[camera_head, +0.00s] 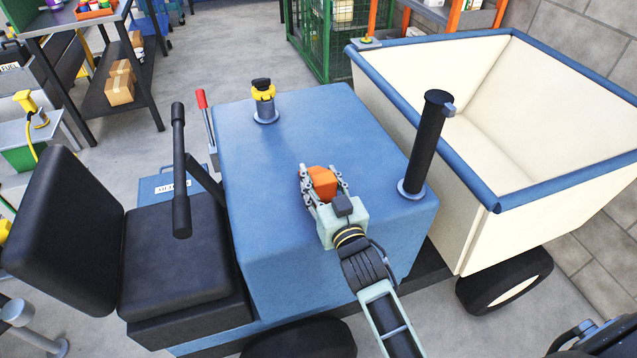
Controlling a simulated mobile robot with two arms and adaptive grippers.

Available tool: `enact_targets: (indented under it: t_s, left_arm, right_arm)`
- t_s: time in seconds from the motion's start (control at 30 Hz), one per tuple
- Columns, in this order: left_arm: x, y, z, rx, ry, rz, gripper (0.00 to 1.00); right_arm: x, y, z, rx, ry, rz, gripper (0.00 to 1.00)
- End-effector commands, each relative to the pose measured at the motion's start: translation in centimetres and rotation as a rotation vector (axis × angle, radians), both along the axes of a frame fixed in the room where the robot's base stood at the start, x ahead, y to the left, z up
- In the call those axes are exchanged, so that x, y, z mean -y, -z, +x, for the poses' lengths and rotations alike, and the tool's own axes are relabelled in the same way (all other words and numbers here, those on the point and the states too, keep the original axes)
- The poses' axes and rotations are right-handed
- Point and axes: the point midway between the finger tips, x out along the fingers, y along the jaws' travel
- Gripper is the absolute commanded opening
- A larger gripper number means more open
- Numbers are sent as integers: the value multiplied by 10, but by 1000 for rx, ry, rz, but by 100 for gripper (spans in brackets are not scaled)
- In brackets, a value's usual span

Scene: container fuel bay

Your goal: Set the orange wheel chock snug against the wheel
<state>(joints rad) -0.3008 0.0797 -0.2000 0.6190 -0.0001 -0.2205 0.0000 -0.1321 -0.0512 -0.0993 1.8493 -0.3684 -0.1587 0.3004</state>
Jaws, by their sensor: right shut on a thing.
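The orange wheel chock (322,182) is held between the fingers of my right gripper (321,187), which is shut on it. In the picture they lie over the blue hood of the vehicle (270,150); I cannot tell how high above it they are. A black wheel (300,340) of the vehicle shows partly at the bottom edge. Another black wheel (505,282) with a pale hub sits under the cream dump bin, at the right. The chock is apart from both wheels. My left gripper is not in view.
The hood carries a black exhaust pipe (428,145) and a yellow-and-black cap (263,100). A black seat (175,250) and levers are at the left. The cream bin (480,205) stands at the right near a block wall. Bare floor shows below the bin, between the wheels.

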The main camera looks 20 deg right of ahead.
Motion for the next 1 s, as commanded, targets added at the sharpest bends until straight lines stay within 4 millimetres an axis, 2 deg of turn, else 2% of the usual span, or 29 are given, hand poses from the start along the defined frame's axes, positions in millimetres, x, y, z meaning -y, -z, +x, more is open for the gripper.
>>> enact_targets:
  t_s: [0.33, 0.47, 0.57, 0.8, 1.0]
  left_arm:
    - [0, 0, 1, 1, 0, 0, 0]
    - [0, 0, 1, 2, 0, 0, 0]
    - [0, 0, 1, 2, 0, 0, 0]
    - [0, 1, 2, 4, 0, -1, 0]
    - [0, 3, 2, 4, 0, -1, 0]
  right_arm:
    - [0, -11, 1, 8, -1, 0, 0]
    - [0, -28, 1, 10, -1, -1, 0]
    - [0, -48, 0, 12, -1, -1, 0]
    - [38, -76, -43, 6, 0, -7, 0]
    - [62, -98, -71, 5, -1, -4, 0]
